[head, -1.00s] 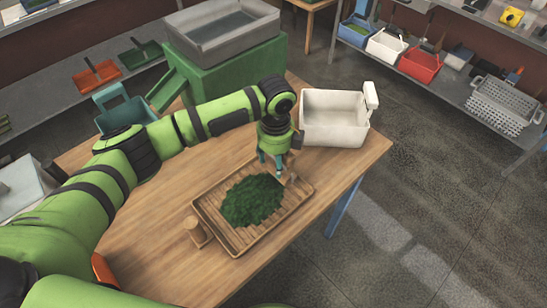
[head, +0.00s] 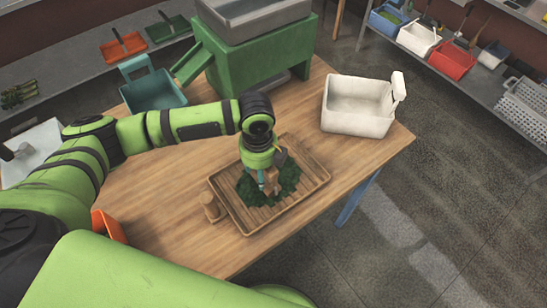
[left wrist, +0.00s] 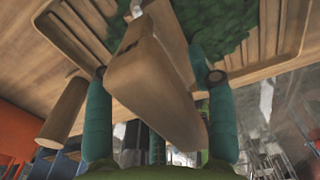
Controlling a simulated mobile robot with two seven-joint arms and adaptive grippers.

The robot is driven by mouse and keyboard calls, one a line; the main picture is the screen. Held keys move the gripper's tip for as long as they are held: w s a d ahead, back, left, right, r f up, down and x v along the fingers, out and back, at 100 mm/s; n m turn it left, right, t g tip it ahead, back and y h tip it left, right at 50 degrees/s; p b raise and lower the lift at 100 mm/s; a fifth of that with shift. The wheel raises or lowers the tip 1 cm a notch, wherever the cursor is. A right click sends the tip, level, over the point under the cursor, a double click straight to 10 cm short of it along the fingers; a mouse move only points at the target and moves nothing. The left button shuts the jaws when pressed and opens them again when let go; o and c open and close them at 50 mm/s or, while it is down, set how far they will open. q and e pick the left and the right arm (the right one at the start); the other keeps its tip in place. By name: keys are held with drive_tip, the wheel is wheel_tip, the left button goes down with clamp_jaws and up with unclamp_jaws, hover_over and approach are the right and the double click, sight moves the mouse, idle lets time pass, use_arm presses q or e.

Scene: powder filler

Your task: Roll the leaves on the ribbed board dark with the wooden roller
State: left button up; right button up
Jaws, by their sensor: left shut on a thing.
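The ribbed board (head: 241,221) is a shallow wooden tray on the table, with a heap of dark green leaves (head: 289,179) in its middle. The leaves also show in the left wrist view (left wrist: 222,22). My left gripper (head: 266,180) points down over the leaves. It is shut on a pale wooden piece, which I take for the wooden roller (left wrist: 150,85). Its lower end is at the leaves; I cannot tell whether it touches them. The gripper hides part of the heap. My right gripper is not in view.
A white bin (head: 350,121) stands at the table's right corner. A green machine (head: 240,68) with a grey tray stands at the back, with a teal bin (head: 153,92) beside it.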

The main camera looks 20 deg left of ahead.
use_arm(q)
drive_tip(key=s+a, duration=0.1)
drive_tip(key=s, duration=0.1)
drive_tip(key=s+a+p, duration=0.1)
drive_tip(key=s+a, duration=0.1)
drive_tip(key=s+a+p, duration=0.1)
drive_tip(key=s, duration=0.1)
drive_tip(key=shift+a+r, duration=0.1)
drive_tip(key=shift+a, duration=0.2)
wheel_tip(320, 180, up, 6)
drive_tip(key=shift+r, duration=0.2)
drive_tip(key=shift+w, duration=0.1)
idle(0.7)
